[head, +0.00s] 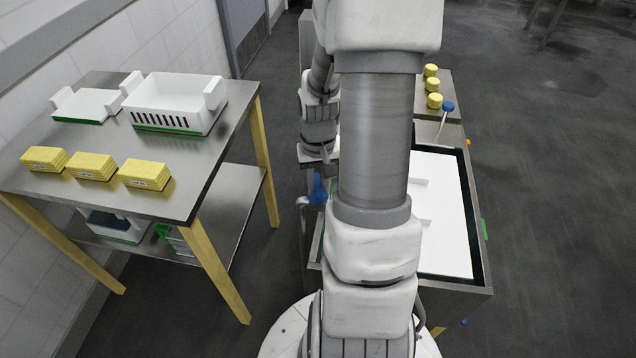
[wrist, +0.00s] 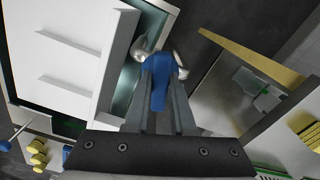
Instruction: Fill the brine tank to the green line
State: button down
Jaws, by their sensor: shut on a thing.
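The brine tank (head: 484,258) is a dark-rimmed metal box on the right, partly hidden behind my arm. A white ribbed panel covers most of its opening; a teal strip (wrist: 124,92) shows beside the panel in the wrist view. A small green mark (head: 484,229) is on the tank's right outer side; I cannot tell the level against it. A blue tap handle (wrist: 160,78) with metal fittings is at the tank's edge. My gripper (wrist: 159,98) is shut on the blue handle, which also shows in the head view (head: 318,188).
A metal table (head: 190,190) at left bears white moulds (head: 175,95) and yellow blocks (head: 92,166), with a lower shelf. Yellow rounds (head: 433,85) and a blue-knobbed rod (head: 448,106) are beyond the tank. Floor is clear at right and between table and tank.

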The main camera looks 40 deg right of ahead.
aim_at(318, 184)
jog(key=shift+n, duration=0.9)
jog(key=c, duration=0.8)
grip_release()
jog(key=shift+o, duration=0.2)
notch_tip(318, 184, up, 18)
jog(key=p, duration=0.2)
jog(key=shift+f, duration=0.25)
